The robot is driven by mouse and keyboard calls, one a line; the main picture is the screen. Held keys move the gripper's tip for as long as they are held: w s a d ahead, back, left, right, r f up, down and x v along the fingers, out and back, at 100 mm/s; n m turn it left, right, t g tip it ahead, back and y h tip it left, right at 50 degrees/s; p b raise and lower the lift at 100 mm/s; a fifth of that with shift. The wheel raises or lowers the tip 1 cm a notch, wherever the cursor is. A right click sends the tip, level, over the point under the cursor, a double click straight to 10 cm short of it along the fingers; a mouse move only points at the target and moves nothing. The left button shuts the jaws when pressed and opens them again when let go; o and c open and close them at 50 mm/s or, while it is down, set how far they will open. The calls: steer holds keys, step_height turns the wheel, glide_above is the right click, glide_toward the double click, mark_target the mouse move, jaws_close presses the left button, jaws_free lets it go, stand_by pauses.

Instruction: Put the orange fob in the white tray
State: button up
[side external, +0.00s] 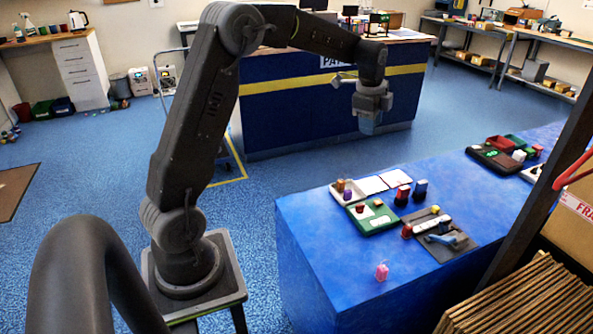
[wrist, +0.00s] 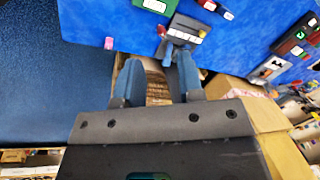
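The white tray (side external: 360,198) sits near the left back edge of the blue table in the side external view. A small orange piece (side external: 340,185), which looks like the orange fob, stands in it beside a purple piece (side external: 348,195). The pieces are too small to tell their exact shape. My gripper (side external: 369,122) hangs in the air, well above and behind the table's near-left part. In the wrist view my gripper (wrist: 158,75) has its two blue fingers spread, with nothing between them. I cannot make out the white tray or the orange piece in the wrist view.
A green tray (side external: 384,225) with small pieces stands beside the white one. White cards (side external: 372,185), dark red and blue blocks, and a grey mat (side external: 429,247) with tools lie nearby. A pink block (side external: 381,272) stands alone in front. The table's front left is mostly clear.

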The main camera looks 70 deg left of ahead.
steer(key=s+d+r+n+t, duration=0.1)
steer(key=s+d+r+n, duration=0.3)
steer(key=s+d, duration=0.5)
steer(key=s+d+r+n+t, duration=0.2)
steer(key=s+d+r+n, duration=0.2)
steer(key=s+d, duration=0.45)
steer(key=s+d+f+n, duration=0.1)
steer(key=s+f+n, duration=0.2)
steer(key=s, duration=0.7)
steer(key=shift+s+d+f+t+h, duration=0.15)
steer(key=shift+s+f+t+h, duration=0.15)
steer(key=shift+f+h, duration=0.1)
steer(key=shift+w, duration=0.1)
steer(key=shift+c, duration=0.5)
